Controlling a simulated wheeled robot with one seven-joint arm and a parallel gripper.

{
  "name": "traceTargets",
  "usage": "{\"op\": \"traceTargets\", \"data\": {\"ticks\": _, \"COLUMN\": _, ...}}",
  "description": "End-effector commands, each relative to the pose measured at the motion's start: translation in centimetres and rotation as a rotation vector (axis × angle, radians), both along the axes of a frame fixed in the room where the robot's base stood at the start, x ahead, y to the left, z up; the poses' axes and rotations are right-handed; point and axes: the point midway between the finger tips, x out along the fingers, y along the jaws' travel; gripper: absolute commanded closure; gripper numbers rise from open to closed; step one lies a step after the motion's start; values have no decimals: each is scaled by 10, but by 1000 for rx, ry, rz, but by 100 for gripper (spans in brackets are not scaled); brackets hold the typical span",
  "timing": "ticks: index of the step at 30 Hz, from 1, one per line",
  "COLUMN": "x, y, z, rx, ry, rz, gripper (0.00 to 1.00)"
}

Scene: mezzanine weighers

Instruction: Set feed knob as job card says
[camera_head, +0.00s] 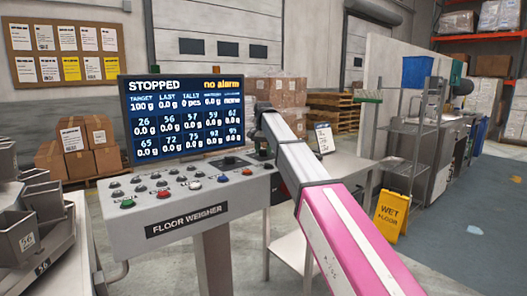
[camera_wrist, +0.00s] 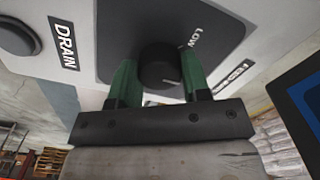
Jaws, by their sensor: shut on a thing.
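In the wrist view, a round black feed knob (camera_wrist: 160,58) sits on a dark plate on the panel, with the word LOW beside it and a partly hidden label that seems to read FEED. My gripper (camera_wrist: 162,78) has its two green fingers closed on either side of the knob. A pale pointer mark shows near the knob's lower edge, but its exact setting is unclear. In the head view, the floor weigher console (camera_head: 190,205) carries a screen (camera_head: 183,115) reading STOPPED and no alarm, target 100 g. A small white card (camera_head: 324,138) stands behind my arm; its text is unreadable.
A DRAIN label (camera_wrist: 63,43) and a dark button are left of the knob plate. Several coloured buttons line the console, including a red one (camera_head: 194,185). Weigh buckets (camera_head: 22,232) stand at left. A yellow wet-floor sign (camera_head: 390,215) stands at right on the floor.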

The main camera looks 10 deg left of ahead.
Motion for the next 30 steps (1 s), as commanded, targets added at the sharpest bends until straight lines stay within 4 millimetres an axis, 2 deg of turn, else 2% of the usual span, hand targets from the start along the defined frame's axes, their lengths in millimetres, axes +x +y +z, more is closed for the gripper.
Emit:
{"op": "traceTargets", "data": {"ticks": 8, "x": 0, "y": 0, "z": 0, "rx": 0, "ry": 2, "rz": 139, "gripper": 80}}
{"op": "traceTargets", "data": {"ticks": 30, "x": 1, "y": 0, "z": 0, "rx": 0, "ry": 1, "rz": 800, "gripper": 80}}
